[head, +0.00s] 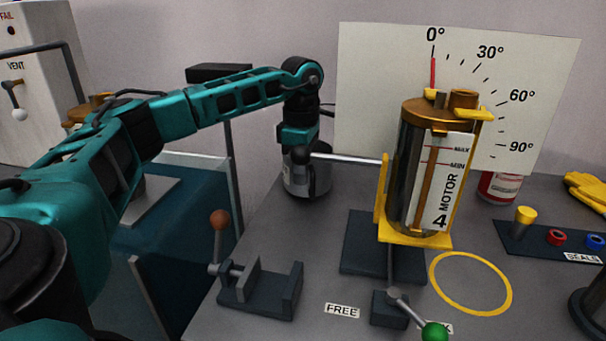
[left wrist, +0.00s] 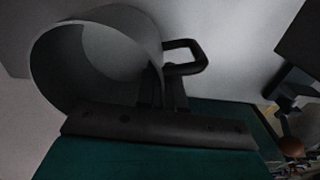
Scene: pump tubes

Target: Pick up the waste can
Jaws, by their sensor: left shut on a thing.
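The waste can (head: 309,181) is a grey cylinder with a pale label, at the back left of the grey bench in the head view. My left gripper (head: 299,153) comes down on it from above and is shut on it at its upper edge. The can's open mouth and pale wall fill the upper left of the left wrist view (left wrist: 100,55), with a dark loop handle (left wrist: 186,57) at its side. The dark fingers (left wrist: 164,95) meet the can's wall beside the handle. I cannot tell whether the can's base touches the bench. My right gripper is not in view.
A pump cylinder marked MOTOR 4 (head: 415,170) stands right of the can, with a pale rod reaching toward it. An angle board (head: 370,75) is behind. A clamp with an orange knob (head: 262,285) is in front. The seals tray (head: 520,240) is at the right.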

